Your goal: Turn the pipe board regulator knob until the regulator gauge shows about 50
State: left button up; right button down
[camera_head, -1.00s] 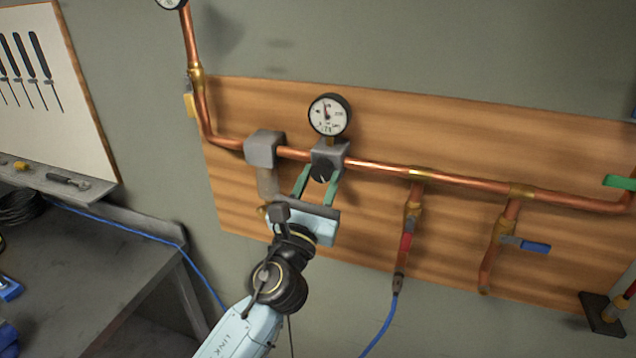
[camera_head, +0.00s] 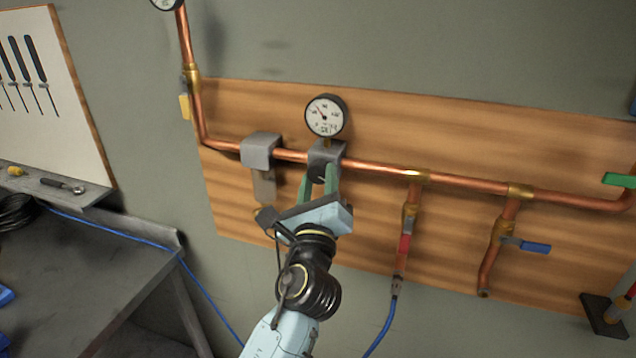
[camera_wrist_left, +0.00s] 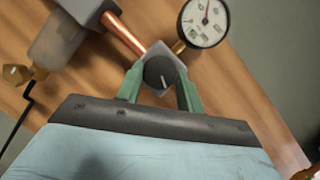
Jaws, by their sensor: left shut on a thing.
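The regulator gauge (camera_head: 324,116) is a round white dial with a black rim above the regulator block (camera_head: 338,150) on the copper pipe. Its needle points up and left in the head view; the numbers are too small to read surely. The gauge (camera_wrist_left: 204,22) also shows in the left wrist view. The dark round regulator knob (camera_wrist_left: 158,73) with a pale pointer line sits on the block's front. My left gripper (camera_head: 319,184) is shut on the knob, one green finger on each side; the jaws are tilted. My right gripper is not in view.
A grey filter block (camera_head: 261,150) with a hanging bowl is just left of the regulator. Valves with red (camera_head: 405,245) and blue (camera_head: 535,247) handles hang to the right. A workbench (camera_head: 90,270) stands at lower left. The wooden board is bare below the regulator.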

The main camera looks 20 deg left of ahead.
pick_arm(q)
jog(key=shift+n, duration=0.3)
jog(key=shift+r, duration=0.1)
jog(key=o, duration=1)
jog(key=b+v, duration=0.4)
jog(key=v, duration=0.9)
jog(key=shift+s, duration=0.2)
jog(key=shift+d, duration=0.1)
dwell(0.5)
